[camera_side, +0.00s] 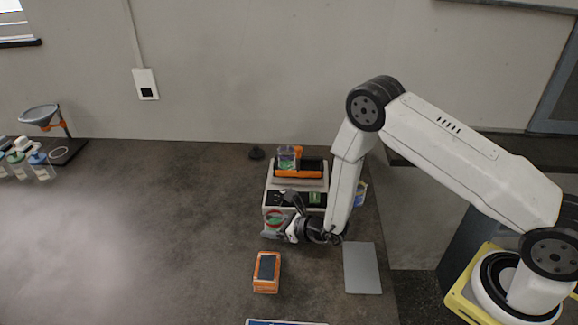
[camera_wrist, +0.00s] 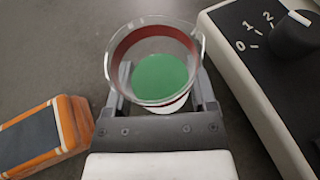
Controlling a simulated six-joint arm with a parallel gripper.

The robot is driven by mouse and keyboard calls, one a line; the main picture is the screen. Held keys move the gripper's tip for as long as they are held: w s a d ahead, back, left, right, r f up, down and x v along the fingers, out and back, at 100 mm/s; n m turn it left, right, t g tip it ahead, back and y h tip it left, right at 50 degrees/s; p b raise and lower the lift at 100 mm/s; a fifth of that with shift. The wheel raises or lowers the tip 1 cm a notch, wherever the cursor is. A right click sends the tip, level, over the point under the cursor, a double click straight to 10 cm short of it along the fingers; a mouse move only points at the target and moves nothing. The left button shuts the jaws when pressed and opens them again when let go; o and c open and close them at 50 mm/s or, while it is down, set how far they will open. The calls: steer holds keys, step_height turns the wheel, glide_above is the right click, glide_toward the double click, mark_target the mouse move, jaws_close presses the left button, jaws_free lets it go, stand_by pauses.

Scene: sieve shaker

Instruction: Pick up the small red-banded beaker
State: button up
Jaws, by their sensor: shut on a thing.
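The small red-banded beaker (camera_wrist: 155,62) is clear glass with a dark red band inside the rim and a green round patch at its bottom. In the wrist view it sits between the two fingers of my gripper (camera_wrist: 160,90), which is shut on it. In the side view the beaker (camera_side: 273,218) is just in front of the white shaker, and my gripper (camera_side: 284,226) reaches it from the right. The gripper partly hides it there. I cannot tell whether its base touches the table.
The white shaker (camera_side: 310,199) with an orange and black top stands close behind; its dial (camera_wrist: 294,30) is right of the beaker. An orange device (camera_side: 266,272) and a grey plate (camera_side: 361,268) lie nearer. A funnel stand (camera_side: 66,148) is far left. The table's left-centre is clear.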

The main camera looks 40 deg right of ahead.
steer(key=shift+r, duration=0.2)
steer(key=shift+r, duration=1.4)
steer(key=s+d+r, duration=0.2)
steer(key=s+r, duration=0.7)
steer(key=s, duration=0.4)
steer(key=shift+s+r, duration=0.3)
steer(key=shift+r, duration=0.05)
steer(key=shift+s, duration=0.1)
stand_by(0.7)
glide_above(283, 219)
steer(key=w+d, duration=0.2)
step_height(283, 219, down, 4)
steer(key=w+d, duration=0.1)
steer(key=w, duration=0.2)
steer(key=w+f, duration=0.1)
steer(key=w, duration=0.2)
steer(key=w+d, duration=0.1)
steer(key=w, duration=0.2)
steer(key=shift+w+d+f, duration=0.2)
steer(key=shift+d, duration=0.15)
steer(key=shift+w+d+f, duration=0.1)
steer(key=shift+w+d, duration=0.1)
steer(key=shift+w, duration=0.3)
steer(key=shift+w+d, duration=0.2)
steer(key=shift+w, duration=0.3)
